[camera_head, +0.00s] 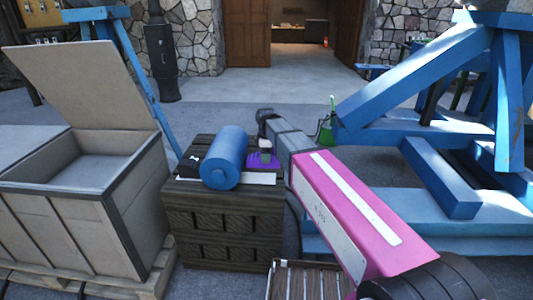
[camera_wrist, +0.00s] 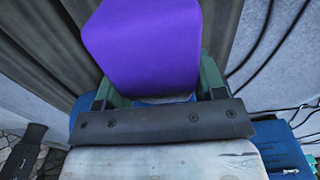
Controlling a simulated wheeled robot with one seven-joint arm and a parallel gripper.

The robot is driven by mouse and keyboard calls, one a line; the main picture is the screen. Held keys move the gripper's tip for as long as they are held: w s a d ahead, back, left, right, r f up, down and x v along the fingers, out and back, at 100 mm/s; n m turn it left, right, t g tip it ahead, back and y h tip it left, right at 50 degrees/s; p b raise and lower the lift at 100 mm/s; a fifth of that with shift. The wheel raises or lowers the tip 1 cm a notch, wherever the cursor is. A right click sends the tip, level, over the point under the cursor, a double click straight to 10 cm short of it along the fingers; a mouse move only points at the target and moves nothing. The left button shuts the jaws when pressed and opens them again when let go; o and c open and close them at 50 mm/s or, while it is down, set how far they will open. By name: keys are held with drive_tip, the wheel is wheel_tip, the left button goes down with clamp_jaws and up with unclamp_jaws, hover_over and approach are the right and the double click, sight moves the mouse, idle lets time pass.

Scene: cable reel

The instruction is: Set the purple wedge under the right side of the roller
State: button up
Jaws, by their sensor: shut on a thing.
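The blue roller (camera_head: 223,158) lies on its side on top of a dark wooden crate (camera_head: 225,222). The purple wedge (camera_head: 260,160) is just right of the roller, over the crate top. I cannot tell whether it touches the roller or rests on the crate. In the wrist view the purple wedge (camera_wrist: 145,45) fills the upper middle, between the green fingers. My gripper (camera_wrist: 157,88) is shut on it.
A pale strip (camera_head: 262,179) lies on the crate top, and a dark block (camera_head: 188,166) sits left of the roller. An open-lidded grey box (camera_head: 70,215) stands close on the left. A large blue timber frame (camera_head: 450,180) stands on the right. Paved floor is clear behind.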

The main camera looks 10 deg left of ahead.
drive_tip(key=shift+f, duration=3.55)
drive_tip(key=shift+a, duration=1.75)
drive_tip(key=shift+s, duration=0.1)
drive_tip(key=o, duration=1.3)
drive_tip(key=shift+o, duration=0.2)
